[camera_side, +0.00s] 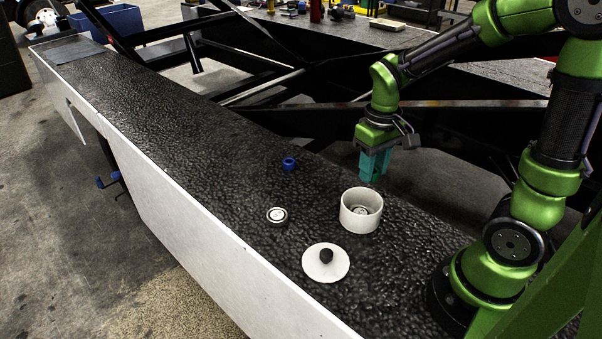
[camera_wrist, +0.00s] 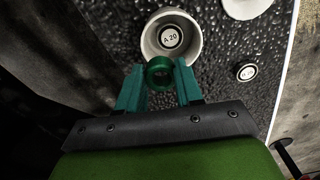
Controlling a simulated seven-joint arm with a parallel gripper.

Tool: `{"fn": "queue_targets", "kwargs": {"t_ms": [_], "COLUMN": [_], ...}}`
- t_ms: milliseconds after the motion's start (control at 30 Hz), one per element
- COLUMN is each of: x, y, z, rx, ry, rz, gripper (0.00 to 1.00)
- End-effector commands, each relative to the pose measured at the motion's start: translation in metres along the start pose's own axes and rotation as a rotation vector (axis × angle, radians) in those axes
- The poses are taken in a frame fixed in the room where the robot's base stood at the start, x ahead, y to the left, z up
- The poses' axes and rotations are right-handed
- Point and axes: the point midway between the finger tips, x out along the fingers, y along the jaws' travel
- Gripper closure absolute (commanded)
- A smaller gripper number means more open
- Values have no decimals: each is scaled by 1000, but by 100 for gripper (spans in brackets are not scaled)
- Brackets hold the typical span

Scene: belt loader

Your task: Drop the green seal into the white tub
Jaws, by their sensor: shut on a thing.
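The white tub (camera_side: 348,216) stands open on the dark belt in the side view, with a round piece lying inside it. In the wrist view the tub (camera_wrist: 150,46) is just beyond my fingertips, and the piece inside (camera_wrist: 170,38) is marked "A 20". My gripper (camera_wrist: 160,80) has teal fingers, shut on the green seal (camera_wrist: 159,62), a ring held at the fingertips. In the side view my gripper (camera_side: 373,178) hangs above the belt, behind and slightly right of the tub. The seal is hidden there by the fingers.
A white lid with a black knob (camera_side: 311,268) lies in front of the tub. A round marked piece (camera_side: 277,215) and a blue ring (camera_side: 289,163) lie to the left.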

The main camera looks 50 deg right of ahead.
Motion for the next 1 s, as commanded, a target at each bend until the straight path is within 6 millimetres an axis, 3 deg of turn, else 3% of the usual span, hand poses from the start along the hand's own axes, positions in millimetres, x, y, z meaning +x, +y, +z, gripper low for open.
{"fn": "queue_targets", "kwargs": {"t_ms": [433,867,900,1000], "x": [48,57,57,57], "y": [0,0,0,0], "z": [0,0,0,0], "rx": [-3,-3,-3,-3], "ry": [-5,-1,-1,-1], "rz": [1,0,0,0], "gripper": [93,93,62,46]}}
